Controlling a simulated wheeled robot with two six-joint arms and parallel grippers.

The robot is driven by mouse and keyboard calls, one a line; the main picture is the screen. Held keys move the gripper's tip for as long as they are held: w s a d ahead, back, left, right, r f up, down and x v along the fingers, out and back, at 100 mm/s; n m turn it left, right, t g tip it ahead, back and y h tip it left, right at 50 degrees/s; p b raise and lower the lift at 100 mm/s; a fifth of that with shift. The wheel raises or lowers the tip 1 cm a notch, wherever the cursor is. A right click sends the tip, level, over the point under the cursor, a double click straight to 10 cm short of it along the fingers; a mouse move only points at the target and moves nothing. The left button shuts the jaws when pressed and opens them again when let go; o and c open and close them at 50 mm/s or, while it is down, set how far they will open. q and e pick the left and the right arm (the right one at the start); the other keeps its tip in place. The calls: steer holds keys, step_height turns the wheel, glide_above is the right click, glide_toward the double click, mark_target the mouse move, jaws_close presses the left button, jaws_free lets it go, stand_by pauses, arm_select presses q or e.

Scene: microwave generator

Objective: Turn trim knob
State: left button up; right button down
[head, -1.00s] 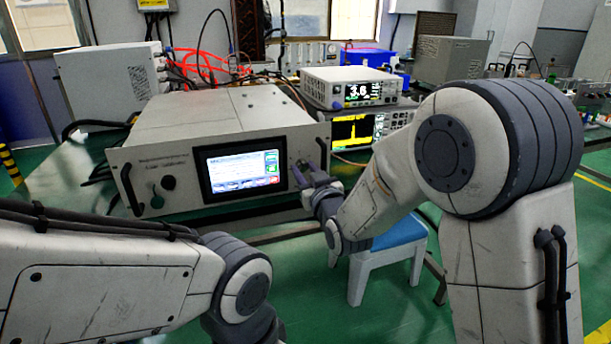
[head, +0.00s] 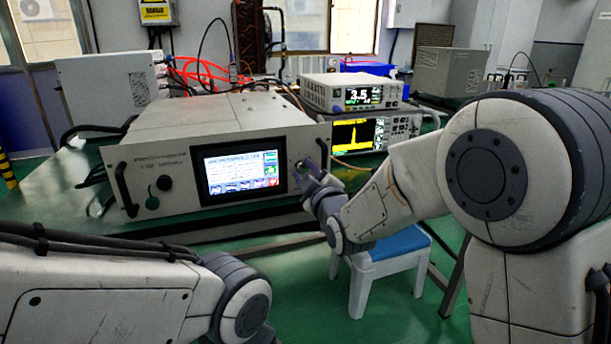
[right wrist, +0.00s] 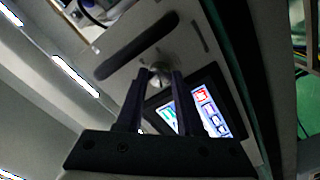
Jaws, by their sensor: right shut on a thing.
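The microwave generator (head: 240,118) is a light grey box with a lit touchscreen (head: 240,172) on its front panel. The trim knob (right wrist: 160,75) is a small round metallic knob beside the screen. In the right wrist view it sits between the fingertips of my right gripper (right wrist: 153,76), which is shut on it. In the head view my right gripper (head: 308,172) is at the panel's right end and largely hides the knob. My left arm comes in at lower left, but its gripper is out of view.
Black handles stand out at both ends of the panel, the left handle (head: 126,190) in clear view. A meter (head: 352,92) sits on an analyzer (head: 375,132) to the right. A blue-topped stool (head: 385,255) stands below my right forearm.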

steer(key=shift+n, duration=0.4)
steer(key=c, duration=0.8)
jaws_free()
steer(key=v, duration=1)
steer(key=shift+s+r+p, duration=0.1)
steer(key=shift+s+p, duration=0.15)
steer(key=shift+p, duration=0.1)
